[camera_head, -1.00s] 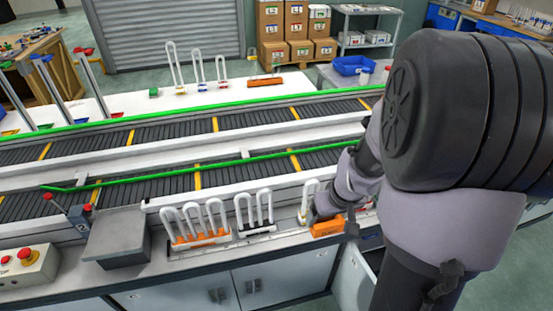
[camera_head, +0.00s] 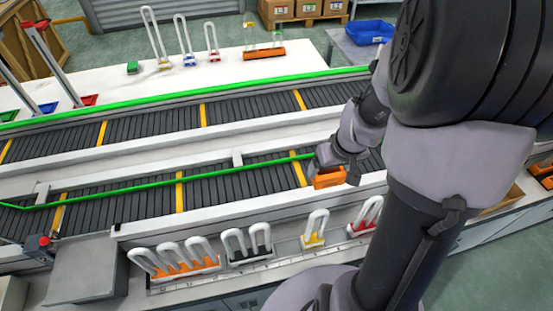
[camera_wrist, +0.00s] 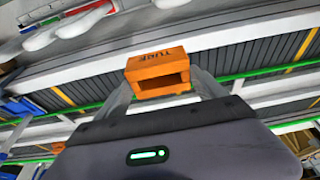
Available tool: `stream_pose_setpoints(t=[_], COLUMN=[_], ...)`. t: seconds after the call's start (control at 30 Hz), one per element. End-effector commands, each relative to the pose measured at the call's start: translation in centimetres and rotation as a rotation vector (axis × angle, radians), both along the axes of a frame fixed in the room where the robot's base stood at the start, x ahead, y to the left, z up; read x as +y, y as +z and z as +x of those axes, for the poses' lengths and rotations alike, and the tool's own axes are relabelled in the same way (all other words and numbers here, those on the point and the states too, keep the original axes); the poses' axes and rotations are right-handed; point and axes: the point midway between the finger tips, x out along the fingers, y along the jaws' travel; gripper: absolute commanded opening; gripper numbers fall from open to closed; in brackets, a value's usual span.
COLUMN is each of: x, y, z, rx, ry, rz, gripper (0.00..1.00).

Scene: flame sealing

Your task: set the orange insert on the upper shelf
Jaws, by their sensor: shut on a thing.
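The orange insert (camera_head: 327,179), a small block with an opening in one side, is held in my gripper (camera_head: 333,170) over the right part of the lower conveyor. In the wrist view the insert (camera_wrist: 158,78) sits between the two fingers of my gripper (camera_wrist: 163,90), with dark lettering on top. It appears clear of the surfaces below. A long white surface (camera_head: 100,88) behind the conveyors carries racks of tubes; I cannot tell whether this is the upper shelf. My forearm hides much of the right side.
Green rails (camera_head: 190,174) run along the conveyors. An orange holder (camera_head: 263,53) stands at the back. A blue bin (camera_head: 369,31) is at the back right.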

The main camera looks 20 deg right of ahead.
Motion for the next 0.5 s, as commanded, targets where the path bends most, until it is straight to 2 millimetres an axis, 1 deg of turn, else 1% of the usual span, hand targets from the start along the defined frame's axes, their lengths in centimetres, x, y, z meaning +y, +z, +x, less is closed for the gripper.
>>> stream_pose_setpoints(t=[0.03,0.13,0.3,0.43,0.5], x=[0.1,0.1,0.1,0.3,1.1], y=[-2.0,-3.9,-6.4,-6.8,-6.8], z=[-0.1,-0.1,-0.1,0.3,1.6], rx=[0.004,0.005,0.003,0.004,0.005], ry=[0.0,0.001,0.0,0.002,0.007], rz=[0.003,0.003,0.003,0.002,0.002], gripper=[0.31,0.31,0.31,0.31,0.31])
